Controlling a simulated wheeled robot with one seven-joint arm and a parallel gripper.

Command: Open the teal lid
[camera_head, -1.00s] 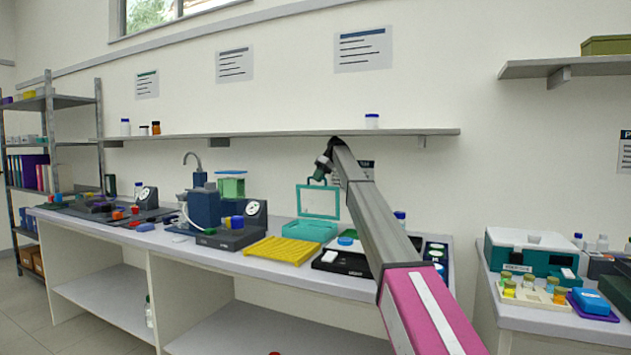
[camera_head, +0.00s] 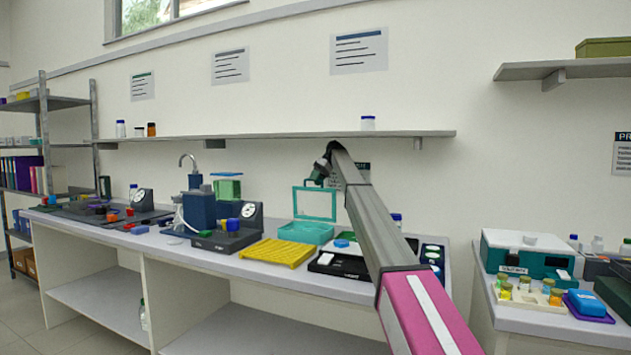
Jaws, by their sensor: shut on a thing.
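The teal lid (camera_head: 294,204) is a clear panel in a teal frame. It stands raised, close to upright, at the back of the teal box (camera_head: 305,233) on the bench. My gripper (camera_head: 317,182) is at the lid's top edge, toward its right side, and is shut on it. The fingertips are small and dark here, so the exact grip is hard to see. My arm comes in from the lower right and hides part of the bench right of the box.
A yellow rack (camera_head: 276,253) lies in front of the box. A black tray (camera_head: 340,266) sits to its right, under my arm. A pump unit with a gauge (camera_head: 228,239) stands to the left. A wall shelf (camera_head: 270,135) runs above my gripper.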

